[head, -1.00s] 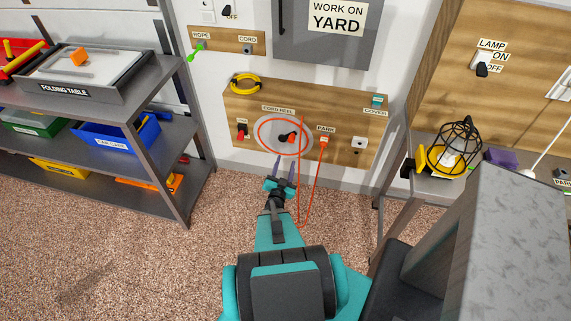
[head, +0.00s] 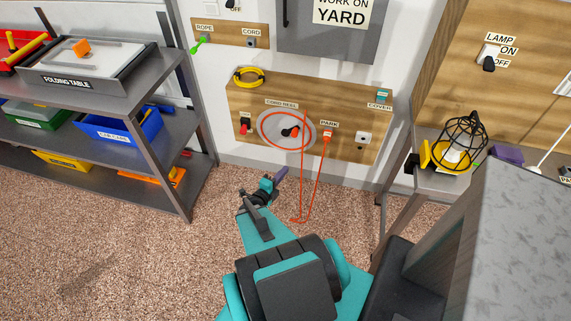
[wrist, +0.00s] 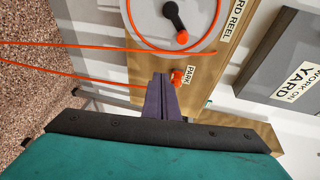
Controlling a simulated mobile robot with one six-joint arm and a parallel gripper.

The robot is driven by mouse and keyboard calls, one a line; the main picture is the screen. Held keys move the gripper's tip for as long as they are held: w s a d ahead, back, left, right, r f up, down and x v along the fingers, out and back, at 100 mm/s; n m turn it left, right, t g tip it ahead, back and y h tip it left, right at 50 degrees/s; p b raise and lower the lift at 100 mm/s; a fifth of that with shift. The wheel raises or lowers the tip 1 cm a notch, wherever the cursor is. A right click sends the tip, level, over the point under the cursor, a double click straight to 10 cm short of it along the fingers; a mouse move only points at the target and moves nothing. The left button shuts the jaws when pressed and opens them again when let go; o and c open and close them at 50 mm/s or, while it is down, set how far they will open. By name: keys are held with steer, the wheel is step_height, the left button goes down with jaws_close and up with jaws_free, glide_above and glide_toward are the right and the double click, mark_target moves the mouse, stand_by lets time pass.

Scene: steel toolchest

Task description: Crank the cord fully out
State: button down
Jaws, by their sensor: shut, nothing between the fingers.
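The cord reel (head: 275,125) is a grey disc with an orange ring of cord on the wooden wall panel. Its dark crank (head: 293,131) with an orange knob sits near the middle; in the wrist view the crank knob (wrist: 182,37) shows at the top. The orange cord (head: 304,175) hangs from the reel to the floor and loops up to an orange plug (head: 327,138) under the PARK label. My gripper (head: 282,173) is shut and empty, below the reel and apart from the crank. Its purple fingers (wrist: 163,88) show in the wrist view, overlapping the plug area.
A steel shelf with bins (head: 115,135) stands at the left. A bench with a caged lamp (head: 462,145) is at the right. A red plug (head: 245,127), a yellow coil (head: 249,78) and a COVER switch (head: 382,97) are on the panel.

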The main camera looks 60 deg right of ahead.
steer(key=s+a+f+m+g+y+b, duration=0.1)
steer(key=a+f+m+y, duration=0.3)
steer(key=a+m, duration=0.8)
steer(key=s+a+f+m+g+y+b, duration=0.1)
steer(key=a+m+y, duration=0.5)
steer(key=a+m, duration=0.6)
steer(key=s+a+f+m+g+y+b, duration=0.1)
steer(key=a+f+m+y, duration=0.5)
steer(key=a, duration=1.9)
steer(key=s+m+g, duration=0.1)
steer(key=m+g, duration=0.1)
steer(key=m, duration=0.4)
steer(key=shift+s+a+f+g, duration=0.15)
steer(key=shift+s+f+g, duration=0.15)
steer(key=shift+s+f, duration=0.1)
